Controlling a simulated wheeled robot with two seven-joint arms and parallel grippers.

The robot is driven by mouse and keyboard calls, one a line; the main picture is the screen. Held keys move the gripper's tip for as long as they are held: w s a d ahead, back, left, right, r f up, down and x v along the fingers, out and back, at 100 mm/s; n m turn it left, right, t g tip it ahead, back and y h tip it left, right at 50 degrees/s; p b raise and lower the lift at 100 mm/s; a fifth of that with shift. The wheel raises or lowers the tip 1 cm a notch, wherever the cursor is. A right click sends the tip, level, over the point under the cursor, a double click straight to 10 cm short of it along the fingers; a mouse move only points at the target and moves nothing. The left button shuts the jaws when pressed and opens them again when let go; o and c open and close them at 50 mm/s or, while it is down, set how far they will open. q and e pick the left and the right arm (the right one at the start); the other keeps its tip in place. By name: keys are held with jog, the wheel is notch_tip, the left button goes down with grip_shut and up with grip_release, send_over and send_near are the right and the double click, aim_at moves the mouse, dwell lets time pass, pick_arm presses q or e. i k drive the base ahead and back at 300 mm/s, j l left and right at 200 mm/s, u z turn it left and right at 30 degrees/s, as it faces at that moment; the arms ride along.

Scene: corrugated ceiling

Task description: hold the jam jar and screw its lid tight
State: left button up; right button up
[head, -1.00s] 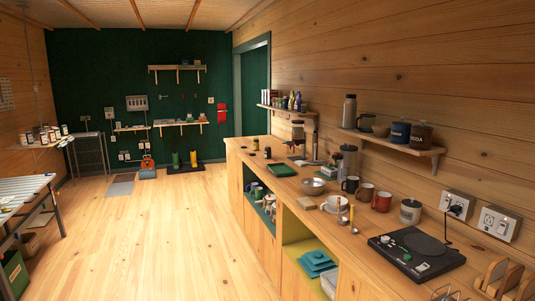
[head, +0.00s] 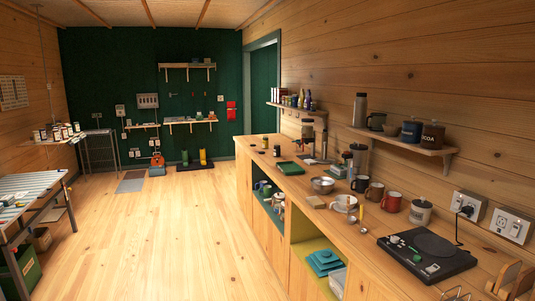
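Neither of my grippers is in view. I cannot tell for sure which thing is the jam jar. A small dark jar-like thing (head: 265,142) stands at the far end of the wooden counter (head: 318,215), with a smaller dark piece (head: 277,151) near it. Both are too small to tell whether either is a jar or a lid. A pale lidded canister (head: 421,212) stands nearer, behind the hot plate.
A slatted table (head: 28,189) stands at the left. The wooden floor (head: 150,235) between is clear.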

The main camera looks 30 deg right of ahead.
aim_at(276, 146)
jog(key=i+l+z, duration=0.35)
jog(key=i, duration=0.6)
jog(key=i+z, duration=0.35)
jog(key=i, duration=1.75)
jog(key=i+j, duration=0.1)
jog(key=i, duration=1.05)
jog(key=i+z, duration=0.1)
jog(key=i, duration=1.05)
jog(key=i+j+z, duration=0.2)
jog(key=i, duration=0.4)
